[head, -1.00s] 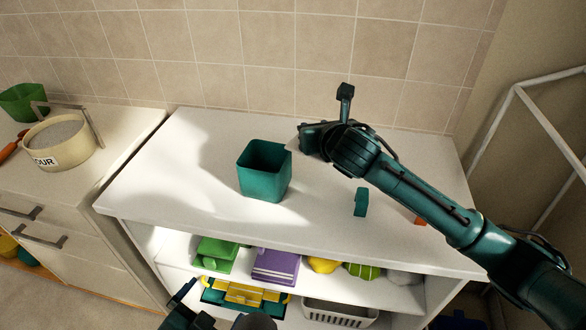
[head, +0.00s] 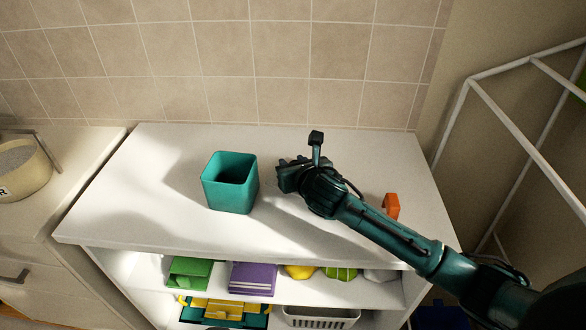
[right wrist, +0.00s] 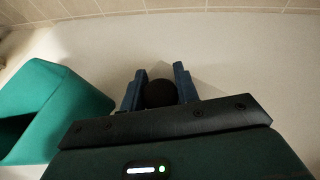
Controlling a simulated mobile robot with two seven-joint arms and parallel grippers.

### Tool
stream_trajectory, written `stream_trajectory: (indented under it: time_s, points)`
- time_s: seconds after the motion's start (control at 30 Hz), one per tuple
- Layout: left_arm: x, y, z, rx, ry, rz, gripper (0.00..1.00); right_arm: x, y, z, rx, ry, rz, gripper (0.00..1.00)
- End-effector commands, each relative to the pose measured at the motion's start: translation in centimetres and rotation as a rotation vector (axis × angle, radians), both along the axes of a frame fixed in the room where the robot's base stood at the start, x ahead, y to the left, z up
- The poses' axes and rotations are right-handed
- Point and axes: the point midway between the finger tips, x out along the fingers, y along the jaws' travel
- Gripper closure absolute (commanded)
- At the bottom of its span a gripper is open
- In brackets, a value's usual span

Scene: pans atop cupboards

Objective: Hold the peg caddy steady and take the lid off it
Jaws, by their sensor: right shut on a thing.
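The peg caddy (head: 230,190) is a teal square box standing upright on the white worktop, with its top open and a dark inside. It also shows at the left of the right wrist view (right wrist: 70,90). My right gripper (head: 284,177) is just right of the caddy, apart from it. In the right wrist view its fingers (right wrist: 160,90) are shut on a dark round knob (right wrist: 159,95), seemingly the lid's. A pale patch beside the fingers may be the lid's plate, but it barely stands out from the worktop. My left gripper is out of view.
An orange object (head: 391,206) stands on the worktop (head: 140,190) behind my right forearm. The shelf below holds a green item (head: 188,272), a purple item (head: 252,279) and others. A white frame (head: 530,140) stands at the right. The worktop left of the caddy is clear.

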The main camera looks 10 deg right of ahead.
Motion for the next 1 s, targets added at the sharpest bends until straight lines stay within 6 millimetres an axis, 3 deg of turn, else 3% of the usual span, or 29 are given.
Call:
stream_trajectory:
  time_s: [0.1, 0.43, 0.47, 0.5, 0.73, 1.0]
  points:
    - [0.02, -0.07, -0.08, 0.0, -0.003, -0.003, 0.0, -0.04, 0.03, -1.46, 0.001, 0.002, 0.0, 0.97]
    - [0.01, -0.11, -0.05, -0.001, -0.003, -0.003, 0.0, -0.01, 0.0, -1.68, -0.002, 0.0, 0.001, 0.97]
    - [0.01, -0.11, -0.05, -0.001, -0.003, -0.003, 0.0, -0.02, 0.0, -1.72, -0.002, 0.0, 0.001, 0.69]
    - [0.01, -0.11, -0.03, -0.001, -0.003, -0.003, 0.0, -0.01, 0.0, -1.68, -0.002, 0.0, 0.001, 0.65]
    - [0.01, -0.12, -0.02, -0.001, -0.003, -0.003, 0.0, -0.02, -0.01, -1.67, -0.001, 0.0, 0.0, 0.48]
    - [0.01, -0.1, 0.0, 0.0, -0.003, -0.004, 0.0, -0.01, 0.01, -1.41, 0.0, -0.001, 0.0, 0.48]
